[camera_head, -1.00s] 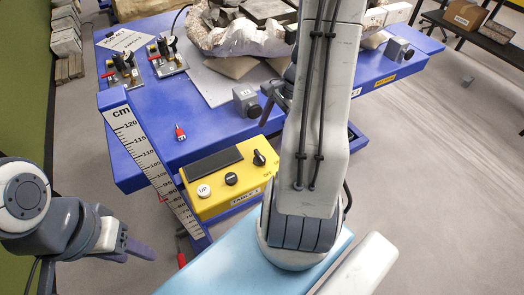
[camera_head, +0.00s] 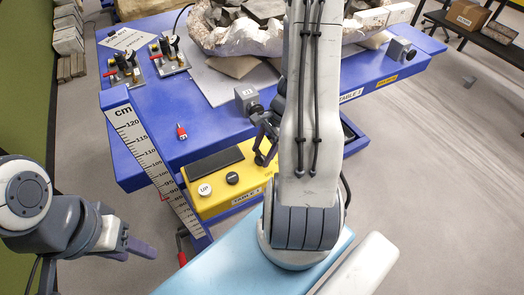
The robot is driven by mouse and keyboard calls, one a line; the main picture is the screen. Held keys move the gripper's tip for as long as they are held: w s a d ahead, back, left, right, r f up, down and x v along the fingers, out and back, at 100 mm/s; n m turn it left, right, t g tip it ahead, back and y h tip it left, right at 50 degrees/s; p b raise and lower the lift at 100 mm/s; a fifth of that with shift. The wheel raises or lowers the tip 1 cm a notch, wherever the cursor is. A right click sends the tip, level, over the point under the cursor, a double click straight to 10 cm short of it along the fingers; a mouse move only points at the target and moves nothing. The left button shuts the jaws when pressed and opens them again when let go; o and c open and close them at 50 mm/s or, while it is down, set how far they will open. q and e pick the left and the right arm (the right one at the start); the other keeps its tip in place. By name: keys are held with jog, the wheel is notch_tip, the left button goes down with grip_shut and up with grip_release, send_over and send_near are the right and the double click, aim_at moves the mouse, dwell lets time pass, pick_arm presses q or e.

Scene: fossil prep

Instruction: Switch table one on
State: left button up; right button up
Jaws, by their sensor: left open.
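The blue table (camera_head: 160,110) has a yellow control box (camera_head: 222,198) on its near side, labelled TABLE 1. My left gripper (camera_head: 140,252) is open and empty at the lower left, apart from the box.
A cm ruler (camera_head: 150,155) stands at the table's near left corner. A large fossil jacket (camera_head: 235,37) lies at the back.

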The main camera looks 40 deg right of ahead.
jog(key=c, duration=0.6)
jog(key=shift+n, duration=0.3)
jog(key=shift+w+r+n+g+p, duration=0.15)
jog(key=shift+n+g+p, duration=0.3)
jog(key=shift+n, duration=0.35)
jog(key=n+g+p, duration=0.1)
jog(key=n, duration=0.1)
jog(key=shift+n, duration=0.3)
jog(key=n, duration=0.1)
jog(key=n+g, duration=0.1)
jog(key=n, duration=0.1)
jog(key=shift+w+n+p, duration=0.2)
jog(key=shift+n+p, duration=0.1)
jog(key=shift+p, duration=0.05)
jog(key=shift+n+g+h, duration=0.5)
jog(key=shift+n+g, duration=0.15)
jog(key=shift+n, duration=1.05)
jog(key=shift+w+n, duration=0.1)
jog(key=shift+n, duration=0.2)
